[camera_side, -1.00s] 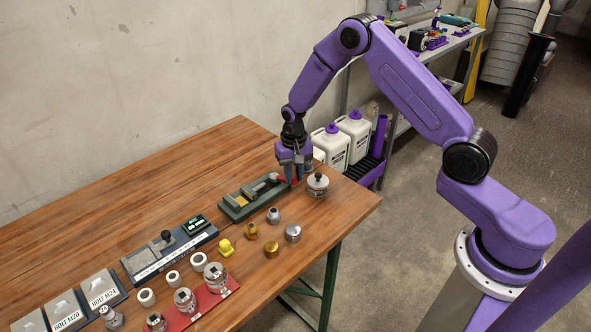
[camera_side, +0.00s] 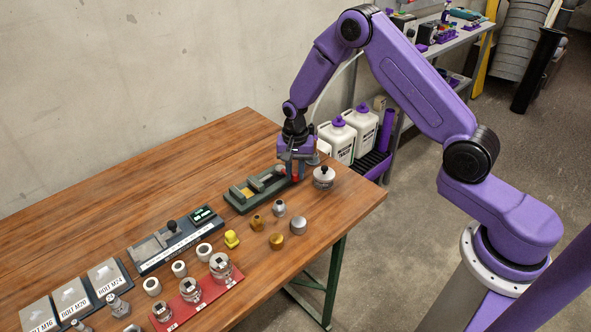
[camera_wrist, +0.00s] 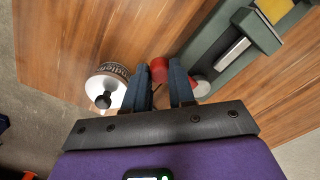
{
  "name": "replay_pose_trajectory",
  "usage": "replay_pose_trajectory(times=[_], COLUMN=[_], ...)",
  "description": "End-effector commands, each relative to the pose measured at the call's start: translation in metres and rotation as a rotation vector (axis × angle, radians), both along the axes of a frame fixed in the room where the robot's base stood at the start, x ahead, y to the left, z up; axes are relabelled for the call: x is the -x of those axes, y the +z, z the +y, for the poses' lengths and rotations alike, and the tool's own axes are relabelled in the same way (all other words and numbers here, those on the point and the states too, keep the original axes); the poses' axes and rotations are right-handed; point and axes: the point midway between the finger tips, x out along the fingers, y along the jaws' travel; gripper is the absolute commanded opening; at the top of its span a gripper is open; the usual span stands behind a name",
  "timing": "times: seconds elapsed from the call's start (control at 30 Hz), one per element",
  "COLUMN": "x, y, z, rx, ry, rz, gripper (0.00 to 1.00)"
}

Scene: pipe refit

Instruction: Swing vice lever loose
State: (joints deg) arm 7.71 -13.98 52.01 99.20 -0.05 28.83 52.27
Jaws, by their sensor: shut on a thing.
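The green vice (camera_side: 238,206) sits on the wooden table near its far right end, with grey jaws and a yellow piece in it. It also shows at the upper right of the wrist view (camera_wrist: 212,52). Its lever has a red end (camera_wrist: 158,70), which shows in the wrist view between the blue fingers; a bit of red also shows at the fingertips in the side view (camera_side: 295,179). My gripper (camera_side: 294,174) points down at the right end of the vice and is shut on the lever. The fingers hide most of the lever.
A white lidded pot (camera_side: 323,179) stands close to the right of my gripper; its label shows in the wrist view (camera_wrist: 108,84). Several brass and steel fittings (camera_side: 276,241) stand in front of the vice. The table behind the vice is clear.

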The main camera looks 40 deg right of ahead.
Motion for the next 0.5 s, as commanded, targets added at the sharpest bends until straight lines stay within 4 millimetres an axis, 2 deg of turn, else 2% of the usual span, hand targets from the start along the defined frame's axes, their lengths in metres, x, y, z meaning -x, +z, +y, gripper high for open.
replay_pose_trajectory(times=[0.13,0.17,0.2,0.23,0.5], x=[-0.0007,-0.0007,-0.0007,-0.0007,-0.0004], y=[0.0007,0.0007,0.0007,0.0006,0.0005], z=[0.001,0.001,0.001,0.001,0.0007], rx=[-0.001,-0.001,-0.001,-0.001,-0.001], ry=[-0.001,-0.001,-0.001,-0.001,0.001], rz=[-0.003,-0.003,-0.003,-0.002,-0.001], gripper=[0.0,0.31,0.44,0.5,0.5])
